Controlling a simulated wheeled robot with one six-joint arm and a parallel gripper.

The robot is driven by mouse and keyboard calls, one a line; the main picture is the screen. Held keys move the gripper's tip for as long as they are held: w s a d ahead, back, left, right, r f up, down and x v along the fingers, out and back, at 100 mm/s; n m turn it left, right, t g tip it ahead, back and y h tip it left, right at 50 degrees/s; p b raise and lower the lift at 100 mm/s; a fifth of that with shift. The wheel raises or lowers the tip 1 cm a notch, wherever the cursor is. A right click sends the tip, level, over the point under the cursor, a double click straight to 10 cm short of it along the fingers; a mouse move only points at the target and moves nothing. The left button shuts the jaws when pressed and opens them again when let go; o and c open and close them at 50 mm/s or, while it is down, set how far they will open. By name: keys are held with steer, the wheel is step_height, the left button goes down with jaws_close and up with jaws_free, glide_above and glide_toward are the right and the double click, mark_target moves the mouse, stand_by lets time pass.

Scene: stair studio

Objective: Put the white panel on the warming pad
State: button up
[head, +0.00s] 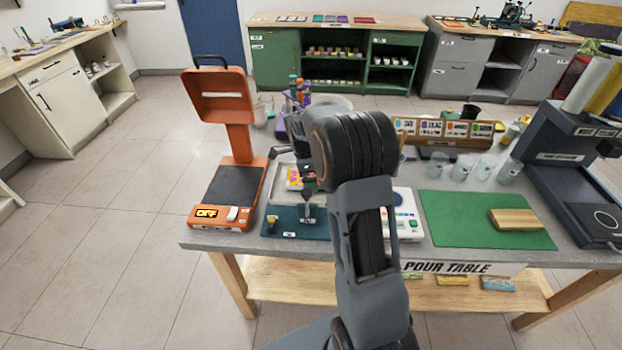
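A white panel (409,228) with a blue round patch and small coloured buttons lies on the pour table, partly hidden behind my arm; I cannot tell whether it is the task's panel. No surface is clearly marked as the warming pad. The orange device (252,218) at the left has a dark flat bed (236,186), a raised orange head and a display reading OFF. My gripper (307,200) points down near a pale tray (281,170) and a teal mat (297,230). It is small and dark, and whether it holds anything is unclear.
A green mat (465,222) carries a wooden block (514,219). Several clear cups (484,170) stand behind it, before a wooden rack (447,141). A dark machine (570,165) stands at the right. The table's front edge is near me, with floor open at the left.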

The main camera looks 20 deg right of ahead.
steer(key=shift+c, duration=0.4)
steer(key=c, duration=0.9)
steer(key=shift+c, duration=0.2)
